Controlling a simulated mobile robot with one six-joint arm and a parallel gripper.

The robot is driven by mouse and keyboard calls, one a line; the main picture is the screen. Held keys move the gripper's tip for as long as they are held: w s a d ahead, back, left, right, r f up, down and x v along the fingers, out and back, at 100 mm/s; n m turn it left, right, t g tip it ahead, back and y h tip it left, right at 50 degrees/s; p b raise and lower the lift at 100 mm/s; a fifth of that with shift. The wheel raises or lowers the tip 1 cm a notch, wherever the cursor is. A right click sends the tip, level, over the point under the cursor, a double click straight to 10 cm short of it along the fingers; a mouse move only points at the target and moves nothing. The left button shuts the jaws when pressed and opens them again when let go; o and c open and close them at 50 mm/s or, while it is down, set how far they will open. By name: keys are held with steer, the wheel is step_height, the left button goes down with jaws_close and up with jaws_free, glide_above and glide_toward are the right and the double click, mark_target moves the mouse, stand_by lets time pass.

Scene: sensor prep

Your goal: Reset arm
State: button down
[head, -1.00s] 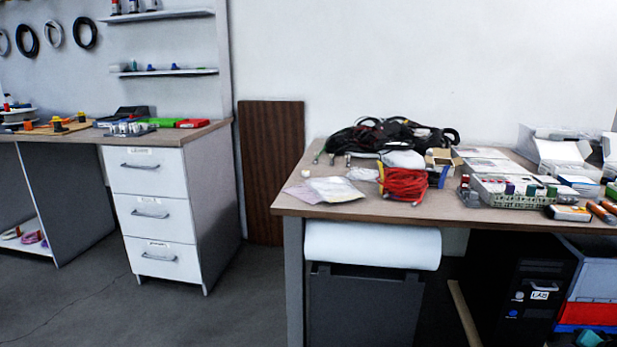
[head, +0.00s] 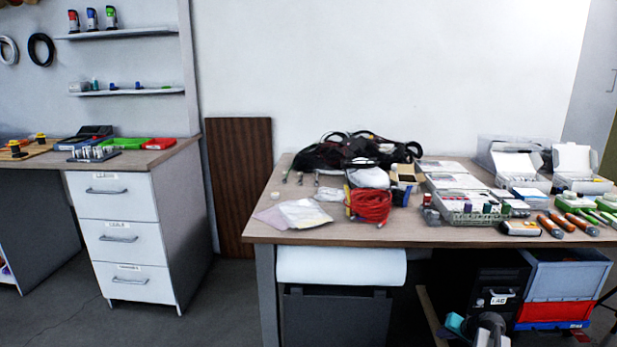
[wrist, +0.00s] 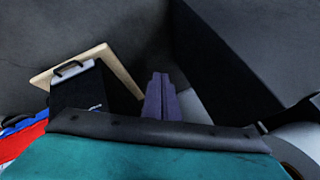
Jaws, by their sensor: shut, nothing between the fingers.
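My gripper (wrist: 161,97) shows in the middle of the wrist view as two dark purple fingers pressed together, with nothing between them. A teal surface with a dark bar across its top fills the bottom of that view and seems to be mine. In the head view, a grey arm part of mine and a small teal part show at the bottom right, in front of the black computer tower (head: 508,275). The fingers cannot be made out in that view. The tower also seems to show in the wrist view (wrist: 75,90), apart from the fingers.
The workbench (head: 335,232) holds black cables, a red cable coil (head: 369,205), papers, boxes and tools. Grey, red and blue crates (head: 565,275) stand beneath it at right. A white drawer unit (head: 118,238) stands at left. Floor (head: 225,300) between them is clear.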

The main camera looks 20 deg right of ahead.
steer(key=w+a+n+g+y+p, duration=0.1)
steer(key=w+a+n+y+p, duration=0.2)
steer(key=a, duration=0.9)
steer(key=s+a+f+n+g+p, duration=0.1)
steer(key=s+a+g+p, duration=0.2)
steer(key=a, duration=0.7)
steer(key=s+a+f+n+p, duration=0.1)
steer(key=s+a+f+p, duration=0.1)
steer(key=a+p, duration=0.5)
steer(key=s+a+f+n+g+p, duration=0.1)
steer(key=s+a+g+p, duration=0.15)
steer(key=a, duration=0.95)
steer(key=s+a+r+n+g+p, duration=0.1)
steer(key=s+a+g+p, duration=0.15)
steer(key=s+a, duration=0.4)
steer(key=s+a+n+g+p, duration=0.1)
steer(key=s+a+n+p, duration=0.2)
steer(key=s, duration=0.7)
steer(key=s+d+r+m+g+h+p, duration=0.1)
steer(key=s+r+g+h, duration=0.1)
steer(key=s, duration=0.9)
steer(key=shift+s+d+r+g+h+p, duration=0.4)
steer(key=shift+g+h, duration=0.1)
steer(key=shift+g, duration=0.1)
